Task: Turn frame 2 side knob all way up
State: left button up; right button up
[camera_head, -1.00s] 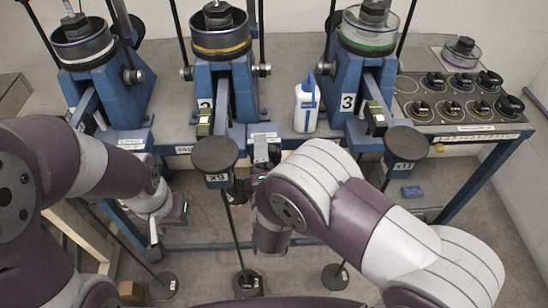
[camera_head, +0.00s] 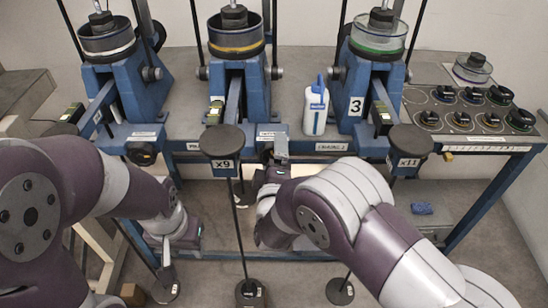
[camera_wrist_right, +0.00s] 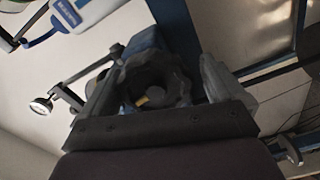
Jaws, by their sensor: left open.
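Frame 2 (camera_head: 240,85) is the blue middle frame, with a yellow-ringed cup on top. Its side knob (camera_wrist_right: 155,80) is black with a scalloped rim. In the right wrist view it lies between the two fingers of my right gripper (camera_wrist_right: 158,88). Whether the fingers press on its rim cannot be made out. In the head view my right gripper (camera_head: 275,150) is at the front of frame 2, and my wrist and forearm partly hide the knob. My left gripper (camera_head: 168,258) is open and empty, low at the left, away from the knob.
A black x9 disc (camera_head: 222,140) stands just left of my right gripper. A white bottle (camera_head: 316,107) stands between frame 2 and frame 3 (camera_head: 368,90). An x11 disc (camera_head: 410,140) is right of my right arm.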

jog(key=shift+s+r, duration=0.1)
pick_arm(q)
notch_tip(320, 180, up, 3)
jog(key=p, duration=0.2)
jog(key=shift+s+f+p, duration=0.1)
jog(key=shift+f+p, duration=0.05)
jog(key=shift+p, duration=0.2)
pick_arm(e)
jog(key=s, duration=0.6)
jog(key=shift+r, duration=0.15)
pick_arm(q)
jog(key=shift+o, duration=0.3)
